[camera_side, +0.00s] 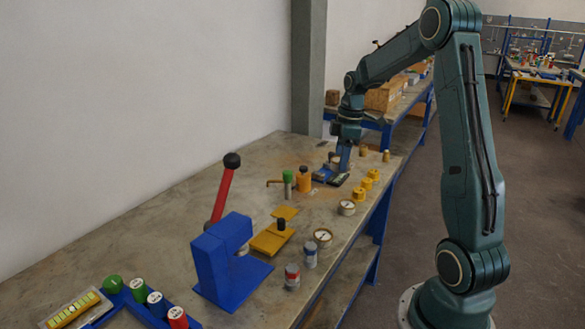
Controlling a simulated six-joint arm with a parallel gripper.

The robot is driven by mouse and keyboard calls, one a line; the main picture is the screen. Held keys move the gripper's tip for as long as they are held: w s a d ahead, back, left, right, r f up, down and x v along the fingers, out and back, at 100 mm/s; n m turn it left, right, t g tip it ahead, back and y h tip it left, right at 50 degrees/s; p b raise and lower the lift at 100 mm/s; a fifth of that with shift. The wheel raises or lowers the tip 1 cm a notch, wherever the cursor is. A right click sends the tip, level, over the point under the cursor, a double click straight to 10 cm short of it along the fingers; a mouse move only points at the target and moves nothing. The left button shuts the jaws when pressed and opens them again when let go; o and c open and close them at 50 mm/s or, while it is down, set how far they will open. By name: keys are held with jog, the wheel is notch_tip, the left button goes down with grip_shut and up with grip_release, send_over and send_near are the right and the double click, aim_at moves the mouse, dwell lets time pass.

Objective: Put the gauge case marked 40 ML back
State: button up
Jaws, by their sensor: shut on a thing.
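My gripper (341,165) points down over the far part of the workbench. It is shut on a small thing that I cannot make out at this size. Just below it is a low blue holder (321,174) with a dark panel (338,180). Whether the held thing touches this holder is unclear. Two round white-faced gauges lie on the bench nearer the camera, one at the right edge (347,208) and one closer (322,237). No 40 ML marking is readable in this view, so I cannot tell which thing is the marked case.
Yellow pieces (366,183) lie right of the holder. An orange canister (303,180) and a green-topped cylinder (288,182) stand left of it. The bench's back left is clear.

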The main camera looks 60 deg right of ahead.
notch_tip(320, 180, down, 16)
jog(key=shift+r, duration=0.15)
dwell(0.4)
jog(key=shift+f, duration=2.15)
jog(key=shift+f, duration=0.1)
jog(key=o, duration=1.2)
jog(key=r, duration=0.8)
jog(key=s+r, duration=0.1)
jog(key=r, duration=0.3)
jog(key=shift+s+d+r, duration=0.1)
jog(key=shift+d, duration=0.3)
